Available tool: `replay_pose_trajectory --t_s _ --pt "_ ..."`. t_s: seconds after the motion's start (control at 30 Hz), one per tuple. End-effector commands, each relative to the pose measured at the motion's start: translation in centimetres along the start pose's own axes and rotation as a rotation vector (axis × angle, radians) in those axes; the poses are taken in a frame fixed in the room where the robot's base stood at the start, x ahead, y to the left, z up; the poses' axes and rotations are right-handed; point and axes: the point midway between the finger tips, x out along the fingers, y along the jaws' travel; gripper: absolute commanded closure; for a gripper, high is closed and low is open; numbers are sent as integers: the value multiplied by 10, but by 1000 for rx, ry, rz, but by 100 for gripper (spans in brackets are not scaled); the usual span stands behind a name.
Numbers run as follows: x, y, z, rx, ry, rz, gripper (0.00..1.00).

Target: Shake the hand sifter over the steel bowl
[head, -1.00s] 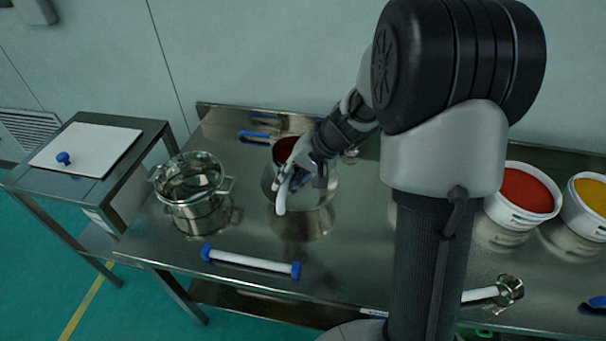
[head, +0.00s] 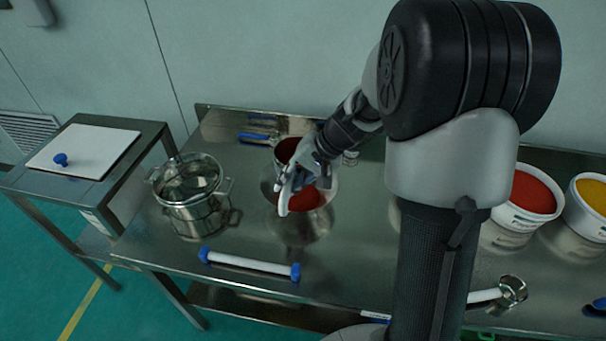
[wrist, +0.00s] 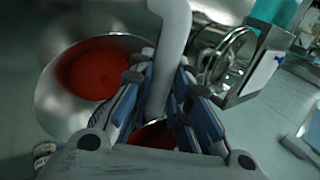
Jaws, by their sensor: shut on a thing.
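The steel bowl (head: 300,228) stands mid-table, with red powder (head: 308,198) inside it; the bowl also shows at the left of the wrist view (wrist: 48,100). My gripper (head: 297,178) is over the bowl, shut on the white handle of the hand sifter (head: 284,200). In the wrist view the handle (wrist: 172,45) runs between my blue-padded fingers (wrist: 158,95). The sifter's dark red round head (head: 286,150) shows behind my gripper. Part of it is hidden by my gripper, and its height above the bowl is hard to judge.
A white bar with blue ends (head: 250,263) lies in front. Tubs of red (head: 533,192) and yellow powder (head: 592,193) stand at right. Blue-handled tools (head: 257,137) lie at the back. A side table (head: 150,140) is at left.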

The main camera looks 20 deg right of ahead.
Motion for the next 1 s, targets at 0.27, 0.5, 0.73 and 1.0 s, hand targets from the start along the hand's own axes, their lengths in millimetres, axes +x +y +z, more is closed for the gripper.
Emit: replay_pose_trajectory --t_s 0.27,0.5,0.73,1.0 --pt "11 -17 0 1 0 -1 100" --pt "-2 2 -1 5 3 -1 100" --pt "-13 19 0 2 2 -1 100" --pt "-14 20 0 0 1 0 100"
